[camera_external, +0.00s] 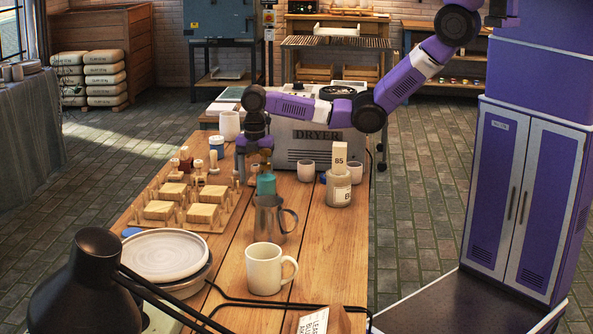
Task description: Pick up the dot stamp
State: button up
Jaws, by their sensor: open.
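My gripper (254,172) points down over the far part of the wooden table, with its fingers apart. It is right of a wooden rack (222,222) that holds several square wooden blocks and upright pegs. Small handled pieces stand at the rack's far end, including one with a dark red top (185,160) and a pale wooden one (213,162). I cannot tell which piece is the dot stamp. A teal object (265,184) is just below and right of my gripper. The space between my fingers is too small to make out.
The dryer (318,145) is behind. A black lamp (85,285) fills the front left.

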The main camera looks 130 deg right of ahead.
grip_shut()
dwell(0.3)
